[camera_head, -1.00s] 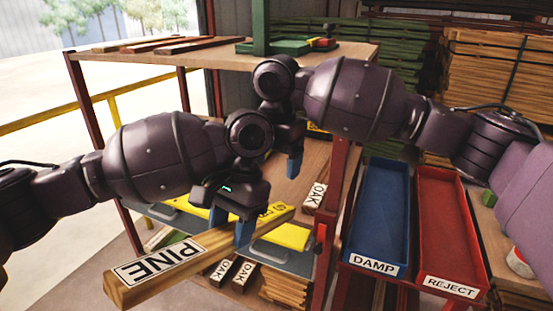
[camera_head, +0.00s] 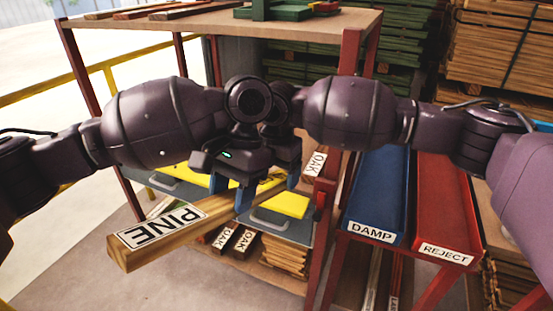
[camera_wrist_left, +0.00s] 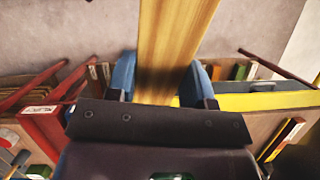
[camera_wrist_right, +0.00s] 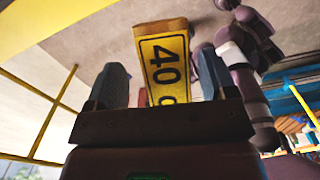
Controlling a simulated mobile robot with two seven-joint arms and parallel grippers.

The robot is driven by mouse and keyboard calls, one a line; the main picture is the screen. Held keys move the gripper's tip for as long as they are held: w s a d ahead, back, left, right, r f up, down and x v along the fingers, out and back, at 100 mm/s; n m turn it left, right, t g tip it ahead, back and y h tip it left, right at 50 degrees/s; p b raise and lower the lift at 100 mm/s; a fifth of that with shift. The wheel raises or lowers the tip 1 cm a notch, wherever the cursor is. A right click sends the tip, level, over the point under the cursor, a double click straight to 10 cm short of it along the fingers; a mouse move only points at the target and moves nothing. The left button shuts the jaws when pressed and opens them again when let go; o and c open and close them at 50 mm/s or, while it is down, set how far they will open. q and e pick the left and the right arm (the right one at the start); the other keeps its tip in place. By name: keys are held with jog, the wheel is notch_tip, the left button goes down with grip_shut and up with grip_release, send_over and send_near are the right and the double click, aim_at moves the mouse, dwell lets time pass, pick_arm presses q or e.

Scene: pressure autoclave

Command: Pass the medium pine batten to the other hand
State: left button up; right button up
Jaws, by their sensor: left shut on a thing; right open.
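The pine batten (camera_head: 175,230) is a long timber with a white PINE label and a yellow-marked far end. My left gripper (camera_head: 240,197) is shut on it past the label and holds it in the air, tilted, its plain end towards me. The batten also runs between the fingers in the left wrist view (camera_wrist_left: 178,45). My right gripper (camera_wrist_right: 160,72) is open, with the yellow end marked 40 (camera_wrist_right: 165,68) showing between its fingers in the right wrist view. Contact with it cannot be told. In the head view the right gripper is partly hidden behind the left one.
A blue DAMP tray (camera_head: 378,190) and a red REJECT tray (camera_head: 443,195) stand at the right. Shelving with a wooden top (camera_head: 200,24) is behind my arms. OAK-labelled timbers (camera_head: 243,240) and yellow items (camera_head: 290,203) lie on its lower levels.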

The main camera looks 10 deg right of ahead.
jog(key=shift+f, duration=0.3)
jog(key=shift+c, duration=0.2)
jog(key=c, duration=1)
pick_arm(q)
jog(key=o, duration=1.1)
pick_arm(e)
jog(key=shift+c, duration=0.6)
pick_arm(q)
jog(key=shift+o, duration=0.2)
jog(key=shift+r, duration=0.15)
